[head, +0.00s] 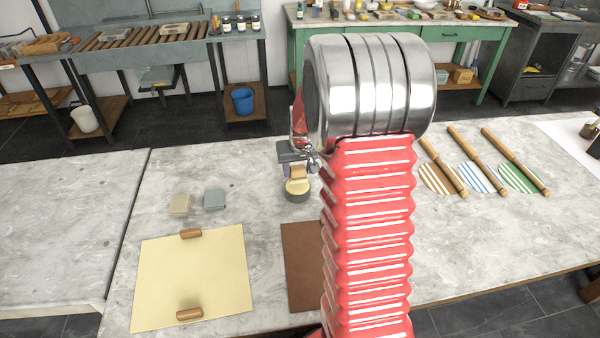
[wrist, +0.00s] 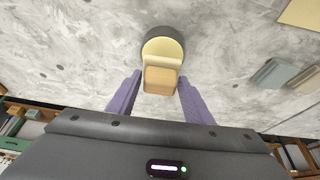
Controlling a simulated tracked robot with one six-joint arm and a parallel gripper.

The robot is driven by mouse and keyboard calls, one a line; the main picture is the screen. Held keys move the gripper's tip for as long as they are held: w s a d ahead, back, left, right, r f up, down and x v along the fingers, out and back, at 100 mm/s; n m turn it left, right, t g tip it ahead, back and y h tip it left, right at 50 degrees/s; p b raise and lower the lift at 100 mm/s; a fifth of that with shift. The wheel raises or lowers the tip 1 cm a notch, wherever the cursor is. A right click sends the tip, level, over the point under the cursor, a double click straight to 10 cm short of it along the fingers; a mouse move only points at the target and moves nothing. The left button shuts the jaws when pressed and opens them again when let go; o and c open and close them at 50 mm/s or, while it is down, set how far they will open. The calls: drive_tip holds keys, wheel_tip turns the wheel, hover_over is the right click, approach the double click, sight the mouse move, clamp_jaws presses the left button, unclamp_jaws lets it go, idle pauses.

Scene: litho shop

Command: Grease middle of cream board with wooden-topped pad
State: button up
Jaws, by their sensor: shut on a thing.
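My gripper (wrist: 160,78) is shut on the wooden-topped pad (wrist: 160,80), with a purple finger on either side of it. The pad shows a pale layer beyond its wood top. In the head view the pad (head: 298,172) is at the round dark tin (head: 298,196) of pale yellow grease, which also shows in the wrist view (wrist: 164,32). I cannot tell whether pad and grease touch. The cream board (head: 190,275) lies flat at the front left, with a wooden block at its far edge (head: 190,234) and another at its near edge (head: 190,314). Its corner shows in the wrist view (wrist: 302,14).
A beige block (head: 180,205) and a grey block (head: 214,199) lie behind the cream board. A brown sheet (head: 302,265) is partly hidden by my red arm. The marble table (head: 240,170) is clear between these.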

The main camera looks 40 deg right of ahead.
sight(297, 165)
drive_tip(key=shift+r, duration=2)
drive_tip(key=shift+w, duration=0.1)
drive_tip(key=shift+f, duration=0.25)
drive_tip(key=w+a+f+n+y, duration=0.1)
drive_tip(key=a+n, duration=0.3)
drive_tip(key=a, duration=2.2)
drive_tip(key=shift+a+f+n+t+y, duration=0.2)
drive_tip(key=shift+f+n+t+y, duration=0.1)
drive_tip(key=shift+f+y, duration=0.1)
drive_tip(key=shift+w, duration=0.1)
